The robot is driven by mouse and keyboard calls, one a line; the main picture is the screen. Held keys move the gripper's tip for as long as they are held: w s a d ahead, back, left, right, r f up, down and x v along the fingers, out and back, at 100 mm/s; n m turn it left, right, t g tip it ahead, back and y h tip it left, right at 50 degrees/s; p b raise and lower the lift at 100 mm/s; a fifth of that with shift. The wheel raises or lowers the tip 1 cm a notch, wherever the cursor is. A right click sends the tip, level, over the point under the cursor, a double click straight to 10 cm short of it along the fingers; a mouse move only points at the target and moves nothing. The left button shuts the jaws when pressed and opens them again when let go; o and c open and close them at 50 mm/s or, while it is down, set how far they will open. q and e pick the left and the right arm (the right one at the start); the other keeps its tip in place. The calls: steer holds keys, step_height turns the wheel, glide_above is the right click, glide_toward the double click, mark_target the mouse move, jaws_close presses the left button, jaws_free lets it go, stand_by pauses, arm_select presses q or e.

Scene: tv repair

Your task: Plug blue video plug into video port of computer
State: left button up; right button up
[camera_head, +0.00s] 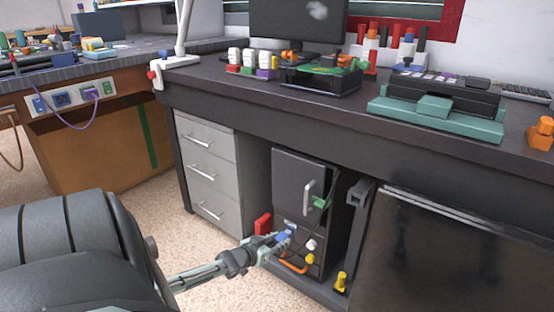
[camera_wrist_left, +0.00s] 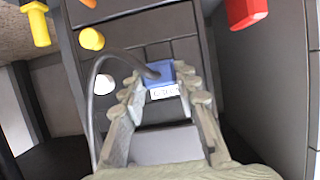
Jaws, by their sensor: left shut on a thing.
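The computer (camera_head: 300,185) is a dark tower under the desk, with ports low on its front. My left gripper (camera_head: 277,243) reaches in low to that front and is shut on the blue video plug (camera_head: 285,236). In the left wrist view the blue plug (camera_wrist_left: 160,73) sits between the fingertips, close against the dark panel, with a dark cable curving left from it. A small white label (camera_wrist_left: 165,91) shows just below it. The video port is not visible, and I cannot tell whether the plug touches or enters it. My right gripper is not in view.
A red block-shaped piece (camera_head: 263,223) is left of the ports. White (camera_head: 311,244) and yellow (camera_head: 309,258) plugs or knobs and an orange cable (camera_head: 294,268) are close by. Grey drawers (camera_head: 209,175) stand left, and a dark screen (camera_head: 450,250) leans at the right.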

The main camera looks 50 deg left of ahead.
arm_select(q)
steer(key=shift+w+a+b, duration=0.25)
steer(key=shift+w+b, duration=0.3)
steer(key=shift+w, duration=0.6)
steer(key=o, duration=1.2)
steer(key=shift+s+d+r, duration=0.1)
steer(key=shift+s+d, duration=0.05)
steer(key=shift+s, duration=0.35)
steer(key=v, duration=1.1)
